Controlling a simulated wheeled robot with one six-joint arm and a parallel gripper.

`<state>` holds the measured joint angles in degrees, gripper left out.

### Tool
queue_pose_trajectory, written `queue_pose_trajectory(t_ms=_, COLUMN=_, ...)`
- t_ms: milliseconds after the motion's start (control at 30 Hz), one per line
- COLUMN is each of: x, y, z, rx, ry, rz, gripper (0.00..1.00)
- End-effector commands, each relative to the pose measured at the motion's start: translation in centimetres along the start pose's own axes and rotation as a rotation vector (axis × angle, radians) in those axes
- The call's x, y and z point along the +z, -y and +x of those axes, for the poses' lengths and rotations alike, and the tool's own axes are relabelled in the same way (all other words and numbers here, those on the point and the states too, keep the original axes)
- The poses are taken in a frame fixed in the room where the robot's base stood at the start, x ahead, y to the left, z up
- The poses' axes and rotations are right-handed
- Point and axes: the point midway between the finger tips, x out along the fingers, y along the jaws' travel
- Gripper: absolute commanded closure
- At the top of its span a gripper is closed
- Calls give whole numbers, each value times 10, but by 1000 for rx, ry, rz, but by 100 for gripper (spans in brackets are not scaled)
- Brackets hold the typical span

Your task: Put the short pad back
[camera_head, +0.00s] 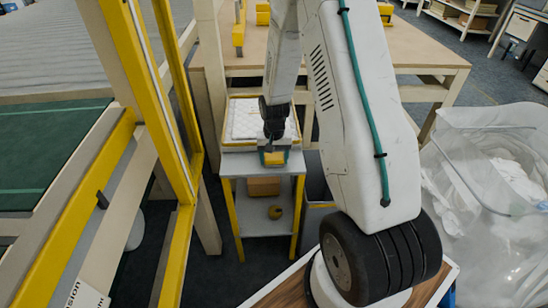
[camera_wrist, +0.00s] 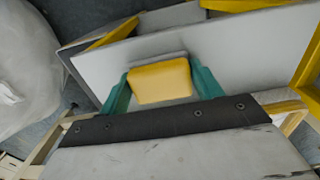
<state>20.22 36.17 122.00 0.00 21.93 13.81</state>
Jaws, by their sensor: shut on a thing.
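My gripper (camera_head: 273,155) is over the front part of a small cart's grey top (camera_head: 235,166). In the wrist view its two green fingers (camera_wrist: 160,88) are shut on a small yellow block (camera_wrist: 160,82) with a grey far edge. I cannot tell for sure whether this block is the short pad. Grey cart surface (camera_wrist: 235,50) lies beyond it; I cannot tell whether the block touches it. A white quilted pad (camera_head: 243,122) lies in a yellow-edged tray (camera_head: 236,144) at the back of the cart, partly hidden by my gripper.
The cart's lower shelf (camera_head: 250,226) holds a cardboard box (camera_head: 264,186) and a small round brownish thing (camera_head: 275,212). A yellow-and-cream frame (camera_head: 180,130) stands close on the left. A wooden table (camera_head: 425,52) is behind. A clear bag with white wadding (camera_head: 500,190) is at right.

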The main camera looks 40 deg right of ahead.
Motion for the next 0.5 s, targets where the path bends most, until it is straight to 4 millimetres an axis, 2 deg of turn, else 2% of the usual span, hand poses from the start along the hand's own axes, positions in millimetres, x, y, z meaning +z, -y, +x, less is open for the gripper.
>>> queue_pose_trajectory(t_ms=267, x=0, y=0, z=2, rx=0, ry=-1, rz=0, gripper=60)
queue_pose_trajectory(t_ms=300, x=0, y=0, z=2, rx=0, ry=-2, rz=0, gripper=33)
queue_pose_trajectory(t_ms=367, x=0, y=0, z=2, rx=-1, ry=-2, rz=0, gripper=16)
queue_pose_trajectory(t_ms=500, x=0, y=0, z=2, rx=0, ry=-2, rz=0, gripper=14)
